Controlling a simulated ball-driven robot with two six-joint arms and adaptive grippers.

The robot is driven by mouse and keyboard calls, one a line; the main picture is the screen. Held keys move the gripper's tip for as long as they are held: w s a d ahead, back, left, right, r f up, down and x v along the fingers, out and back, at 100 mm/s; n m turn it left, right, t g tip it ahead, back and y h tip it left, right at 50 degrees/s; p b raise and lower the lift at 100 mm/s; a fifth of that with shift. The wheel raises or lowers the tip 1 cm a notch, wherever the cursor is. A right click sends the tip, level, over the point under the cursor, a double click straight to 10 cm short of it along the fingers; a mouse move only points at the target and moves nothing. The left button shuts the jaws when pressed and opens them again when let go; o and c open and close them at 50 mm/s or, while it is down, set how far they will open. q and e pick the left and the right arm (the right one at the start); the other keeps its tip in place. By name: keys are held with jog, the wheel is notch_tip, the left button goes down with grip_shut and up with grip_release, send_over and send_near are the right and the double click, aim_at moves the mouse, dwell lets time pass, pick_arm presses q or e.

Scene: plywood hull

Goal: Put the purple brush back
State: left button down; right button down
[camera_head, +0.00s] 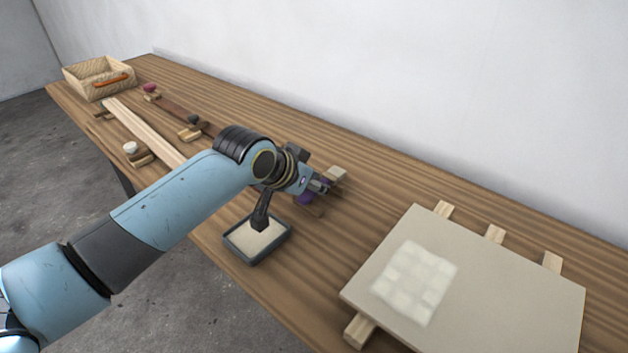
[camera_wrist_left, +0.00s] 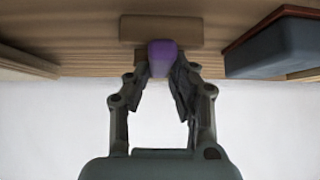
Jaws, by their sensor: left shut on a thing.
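The purple brush (camera_head: 305,198) is mostly hidden by my left gripper (camera_head: 318,187) in the head view; only small purple parts show. In the left wrist view the purple brush (camera_wrist_left: 162,57) sits between the two fingers of my left gripper (camera_wrist_left: 162,82), which is shut on it. A wooden block (camera_wrist_left: 158,31) lies just beyond the brush there; I cannot tell whether they touch. In the head view a small pale block (camera_head: 337,174) is just beyond the fingers, and part of a brown wooden piece shows below them. My right gripper is not in view.
A grey tray with pale filling (camera_head: 283,241) stands below my left wrist. A large board with white patches (camera_head: 500,290) lies on wooden strips at the right. A woven basket (camera_head: 85,88), planks and small wooden rests line the far left.

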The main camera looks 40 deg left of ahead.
pick_arm(q)
jog(key=c, duration=1.2)
grip_release()
jog(key=shift+o, duration=0.2)
jog(key=shift+r, duration=0.3)
jog(key=p+v, duration=0.1)
jog(key=v, duration=1.1)
jog(key=shift+r, duration=0.3)
jog(key=shift+s, duration=0.1)
